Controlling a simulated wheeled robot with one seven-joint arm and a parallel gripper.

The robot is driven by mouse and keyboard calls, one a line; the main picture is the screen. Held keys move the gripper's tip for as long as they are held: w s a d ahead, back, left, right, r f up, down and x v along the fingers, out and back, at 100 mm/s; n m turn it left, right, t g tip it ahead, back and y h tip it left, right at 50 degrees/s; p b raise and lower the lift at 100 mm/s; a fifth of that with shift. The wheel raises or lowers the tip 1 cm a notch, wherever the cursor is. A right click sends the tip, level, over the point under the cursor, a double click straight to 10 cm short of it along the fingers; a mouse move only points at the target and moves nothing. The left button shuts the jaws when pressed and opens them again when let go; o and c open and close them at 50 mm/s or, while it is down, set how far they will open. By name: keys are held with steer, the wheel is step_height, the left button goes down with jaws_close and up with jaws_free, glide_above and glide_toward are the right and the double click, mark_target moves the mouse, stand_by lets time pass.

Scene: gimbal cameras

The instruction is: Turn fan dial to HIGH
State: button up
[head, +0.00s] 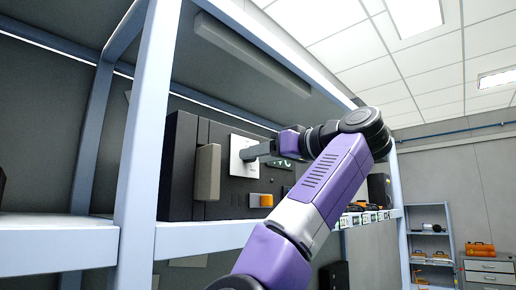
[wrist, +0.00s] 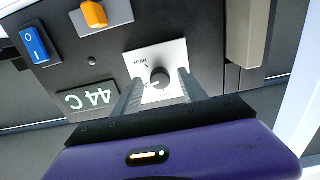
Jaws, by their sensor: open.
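The fan dial (wrist: 160,75) is a round dark knob on a white plate (wrist: 172,53) set in a black panel. The word HIGH is printed upside down on the plate, up and left of the knob. A small light mark shows near the knob's lower left edge; its exact setting is too small to read. My gripper (wrist: 160,78) is open, with one finger on each side of the knob; I cannot tell whether they touch it.
The black unit (head: 184,150) stands on a shelf with pale blue posts (head: 147,120). A grey handle (wrist: 245,32) stands out beside the plate.

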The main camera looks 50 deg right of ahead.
steer(key=shift+w, duration=0.3)
jaws_close()
steer(key=shift+m, duration=0.3)
steer(key=m+b, duration=0.1)
steer(key=m, duration=1)
steer(key=shift+r, duration=0.1)
steer(key=shift+m, duration=0.3)
steer(key=shift+s, duration=0.1)
stand_by(0.3)
